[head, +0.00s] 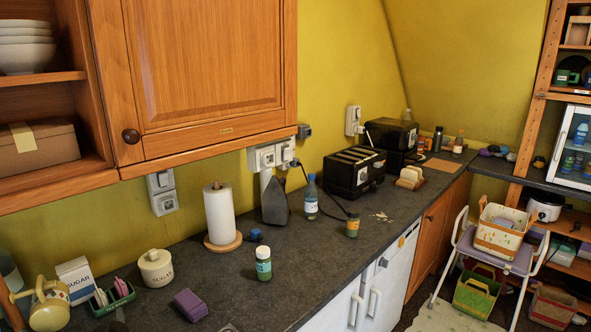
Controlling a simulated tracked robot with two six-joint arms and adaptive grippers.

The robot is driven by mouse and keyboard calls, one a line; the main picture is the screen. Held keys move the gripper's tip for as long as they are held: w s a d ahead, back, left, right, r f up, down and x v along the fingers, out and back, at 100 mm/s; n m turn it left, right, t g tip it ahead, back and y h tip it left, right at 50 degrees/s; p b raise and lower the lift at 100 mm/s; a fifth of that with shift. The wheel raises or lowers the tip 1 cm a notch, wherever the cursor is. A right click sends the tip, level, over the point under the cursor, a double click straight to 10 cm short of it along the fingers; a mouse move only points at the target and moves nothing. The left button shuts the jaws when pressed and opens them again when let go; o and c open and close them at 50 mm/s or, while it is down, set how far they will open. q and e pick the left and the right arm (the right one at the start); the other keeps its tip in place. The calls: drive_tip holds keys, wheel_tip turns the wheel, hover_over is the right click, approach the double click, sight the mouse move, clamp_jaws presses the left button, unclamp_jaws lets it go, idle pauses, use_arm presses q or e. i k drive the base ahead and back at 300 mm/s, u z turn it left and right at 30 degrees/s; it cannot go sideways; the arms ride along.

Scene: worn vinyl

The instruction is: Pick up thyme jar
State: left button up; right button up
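A small jar with green contents, a pale label and a light lid (263,265) stands upright near the front of the dark counter (215,285). Neither of my grippers is in view.
A paper towel roll (219,213), a blue-capped bottle (311,198), a dark iron (275,202) and a black toaster (354,171) stand behind. A purple sponge (190,305) and sugar pot (155,268) are left. Bare counter surrounds the nearer jar.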

sight(352, 220)
drive_tip(key=z, duration=0.45)
drive_tip(key=i, duration=0.2)
drive_tip(key=z, duration=1.1)
drive_tip(key=i, duration=1.7)
drive_tip(key=u, duration=1)
